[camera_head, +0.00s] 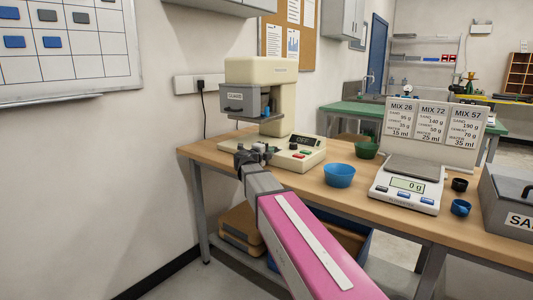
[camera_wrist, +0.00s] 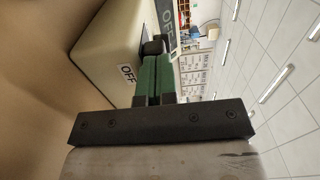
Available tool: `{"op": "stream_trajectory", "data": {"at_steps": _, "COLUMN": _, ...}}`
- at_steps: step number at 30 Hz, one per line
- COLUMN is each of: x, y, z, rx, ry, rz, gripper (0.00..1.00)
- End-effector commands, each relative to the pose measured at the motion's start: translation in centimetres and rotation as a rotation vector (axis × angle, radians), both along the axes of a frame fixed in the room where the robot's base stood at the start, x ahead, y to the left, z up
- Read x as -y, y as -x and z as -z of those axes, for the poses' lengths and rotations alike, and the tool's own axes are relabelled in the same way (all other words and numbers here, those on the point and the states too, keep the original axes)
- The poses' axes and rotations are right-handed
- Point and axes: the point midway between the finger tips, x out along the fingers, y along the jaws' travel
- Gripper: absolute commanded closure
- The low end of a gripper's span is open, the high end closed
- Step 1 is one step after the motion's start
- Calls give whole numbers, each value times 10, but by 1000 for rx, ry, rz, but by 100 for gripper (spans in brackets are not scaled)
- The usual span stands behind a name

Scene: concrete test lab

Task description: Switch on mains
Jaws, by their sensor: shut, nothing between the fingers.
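The cream machine (camera_head: 262,75) stands on the wooden bench by the wall. The display on its base (camera_head: 303,140) reads OFF, above red, green and white buttons (camera_head: 300,151). My gripper (camera_head: 252,152) is at the near left corner of the machine's base. In the wrist view the cream casing (camera_wrist: 105,45) carries a small white OFF label (camera_wrist: 127,73). My gripper's green fingers (camera_wrist: 153,75) are shut together beside that label, with nothing between them. A dark piece (camera_wrist: 153,46) shows at the fingertips; I cannot tell if it is a switch or whether they touch it.
A blue bowl (camera_head: 339,175), a green bowl (camera_head: 366,149) and a scale (camera_head: 408,185) reading 0 g stand right of the machine. Mix cards (camera_head: 434,125) stand behind the scale. A wall socket (camera_head: 199,84) has a black cable plugged in. The floor at left is clear.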

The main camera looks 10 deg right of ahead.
Motion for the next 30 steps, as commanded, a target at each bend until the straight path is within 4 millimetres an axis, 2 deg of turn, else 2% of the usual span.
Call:
{"op": "stream_trajectory", "data": {"at_steps": 9, "x": 1, "y": -1, "z": 0, "rx": 0, "ry": 0, "rz": 0, "gripper": 100}}
{"op": "stream_trajectory", "data": {"at_steps": 17, "x": 20, "y": -21, "z": 0, "rx": 0, "ry": 0, "rz": 1, "gripper": 100}}
{"op": "stream_trajectory", "data": {"at_steps": 30, "x": 21, "y": -18, "z": 0, "rx": 1, "ry": 1, "rz": 0, "gripper": 100}}
